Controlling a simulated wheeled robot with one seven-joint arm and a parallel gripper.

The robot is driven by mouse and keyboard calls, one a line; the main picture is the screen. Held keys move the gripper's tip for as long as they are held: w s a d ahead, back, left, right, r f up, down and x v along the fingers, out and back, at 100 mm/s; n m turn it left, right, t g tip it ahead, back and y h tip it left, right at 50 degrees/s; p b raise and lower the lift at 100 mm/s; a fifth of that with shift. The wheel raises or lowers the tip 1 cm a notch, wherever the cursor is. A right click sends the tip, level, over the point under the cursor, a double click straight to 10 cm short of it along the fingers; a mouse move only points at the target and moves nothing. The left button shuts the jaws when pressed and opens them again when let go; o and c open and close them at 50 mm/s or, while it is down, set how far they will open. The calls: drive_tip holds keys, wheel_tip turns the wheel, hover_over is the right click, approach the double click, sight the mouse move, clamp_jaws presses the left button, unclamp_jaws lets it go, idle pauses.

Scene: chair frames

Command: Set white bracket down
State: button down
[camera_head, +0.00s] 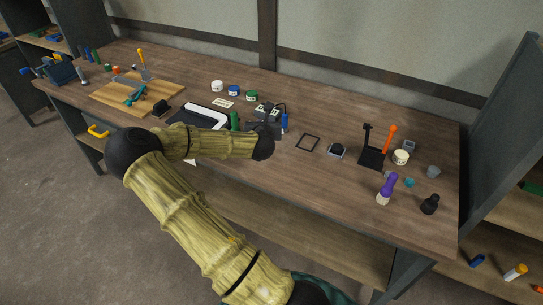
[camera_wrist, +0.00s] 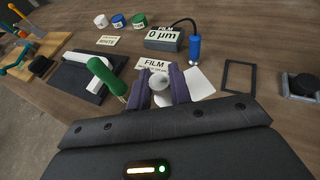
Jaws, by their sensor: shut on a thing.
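My gripper (camera_wrist: 160,84) is shut on a small pale thing (camera_wrist: 159,80), seen nearly end-on between its purple-grey fingers. I take this as the white bracket, but its full shape is hidden. A flat white piece (camera_wrist: 201,84) shows just right of the fingers; I cannot tell whether it is joined to the held thing or lies on the workbench (camera_head: 330,185). The fingers are over the bench, in front of the film gauge (camera_wrist: 164,40). In the head view, my arm hides the fingertips and what they hold.
A black board (camera_wrist: 84,82) with a white bar and green handle (camera_wrist: 111,77) is close on the left. A blue probe (camera_wrist: 195,47) stands behind the gripper. A thin black frame (camera_head: 308,143) lies to the right. Bare bench shows farther right, before the black stand (camera_head: 372,157).

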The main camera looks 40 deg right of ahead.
drive_tip(key=shift+f, duration=0.1)
wheel_tip(320, 180, down, 6)
drive_tip(key=shift+w, duration=0.1)
drive_tip(key=shift+f, duration=0.1)
drive_tip(key=shift+f, duration=0.35)
wheel_tip(320, 180, down, 3)
drive_tip(key=shift+a+r, duration=0.1)
